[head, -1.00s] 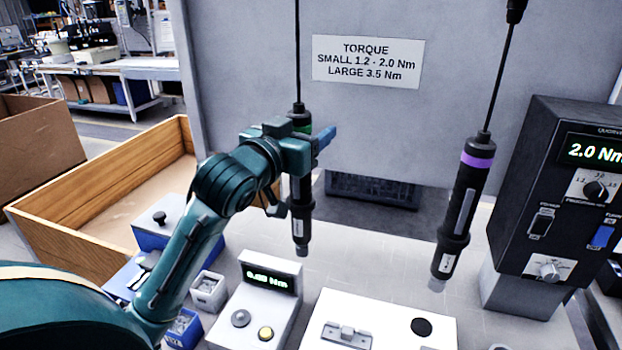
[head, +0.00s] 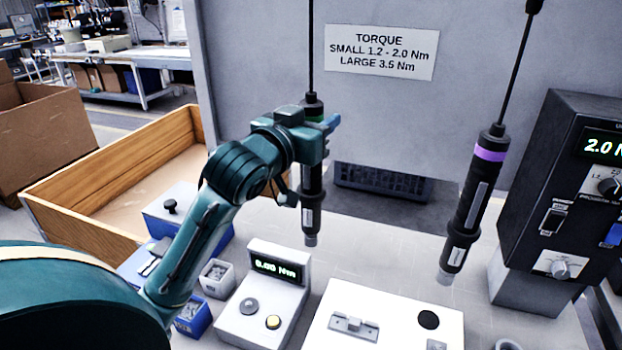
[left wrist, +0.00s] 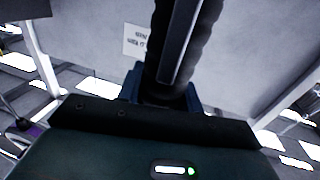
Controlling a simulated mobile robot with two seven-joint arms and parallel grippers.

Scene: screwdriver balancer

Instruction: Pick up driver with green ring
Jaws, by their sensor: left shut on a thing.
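The driver with the green ring (head: 312,215) is black and hangs upright from a cable left of the centre in the head view. A sliver of its green ring shows above my gripper. My left gripper (head: 325,135) is shut around the upper part of its body. In the left wrist view the dark driver body (left wrist: 178,50) rises between the blue fingers. My right gripper is not in view. The driver with the purple ring (head: 470,205) hangs tilted from its own cable on the right.
A torque tester (head: 262,290) and a white fixture panel (head: 385,325) stand on the bench below. A black control box (head: 560,185) is at the right. A wooden tray (head: 115,190) and small bins (head: 217,278) lie at the left. A grey panel with a torque sign (head: 381,53) stands behind.

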